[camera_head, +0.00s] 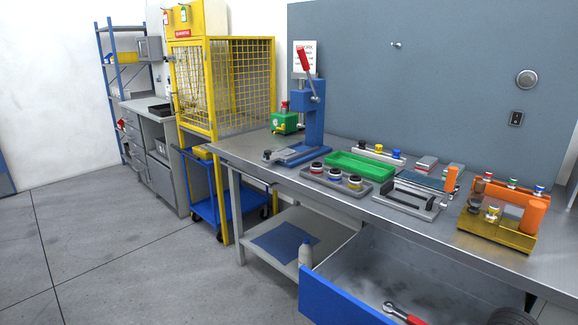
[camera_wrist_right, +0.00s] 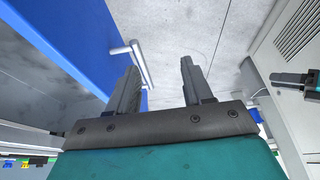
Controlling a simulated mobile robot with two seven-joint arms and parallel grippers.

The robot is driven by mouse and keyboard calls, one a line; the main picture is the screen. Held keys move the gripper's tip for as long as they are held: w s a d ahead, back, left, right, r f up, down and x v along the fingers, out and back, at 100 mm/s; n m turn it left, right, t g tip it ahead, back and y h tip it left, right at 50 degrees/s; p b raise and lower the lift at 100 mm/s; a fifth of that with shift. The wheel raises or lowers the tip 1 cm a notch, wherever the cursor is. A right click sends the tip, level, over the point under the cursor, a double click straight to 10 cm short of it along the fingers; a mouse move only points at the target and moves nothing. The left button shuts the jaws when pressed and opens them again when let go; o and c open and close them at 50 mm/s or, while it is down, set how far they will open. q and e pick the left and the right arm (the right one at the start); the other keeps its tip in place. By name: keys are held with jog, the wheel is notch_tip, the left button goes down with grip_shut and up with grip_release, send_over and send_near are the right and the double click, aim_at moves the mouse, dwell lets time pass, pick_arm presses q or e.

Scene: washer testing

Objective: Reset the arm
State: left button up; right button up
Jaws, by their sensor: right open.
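My right gripper (camera_wrist_right: 160,78) shows in the right wrist view with its two fingers apart and nothing between the tips. The blue drawer front (camera_wrist_right: 75,40) is to its left, with a pale bar handle (camera_wrist_right: 127,48) near the left finger; I cannot tell whether they touch. A dark part with a bit of teal, apparently my left gripper (camera_wrist_right: 290,78), is at the right edge; its jaws are unclear. There the blue-fronted drawer (camera_head: 335,300) stands open under the workbench, with a red-handled wrench (camera_head: 403,313) inside.
The workbench (camera_head: 480,235) carries a blue press (camera_head: 313,125), a green tray (camera_head: 360,165), several fixtures and an orange-and-yellow fixture (camera_head: 500,225). A yellow cage (camera_head: 240,85) and blue cart (camera_head: 235,205) stand further left. The floor (camera_head: 110,260) at left is clear.

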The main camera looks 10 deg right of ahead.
jog(key=s+a+f+m+h, duration=0.1)
jog(key=s+a+m, duration=0.15)
jog(key=s, duration=0.35)
jog(key=s+a+f+m+h, duration=0.1)
jog(key=s+a+m+h, duration=0.1)
jog(key=s+m, duration=0.3)
jog(key=w+a+f+n+t+y+p, duration=0.1)
jog(key=w+a+f+t+y, duration=0.1)
jog(key=w+f+t, duration=0.4)
jog(key=shift+w+a+f+t, duration=0.4)
jog(key=shift+a+f+t, duration=0.2)
jog(key=shift+f+t, duration=0.2)
jog(key=shift+r+n, duration=0.1)
jog(key=shift+n, duration=0.15)
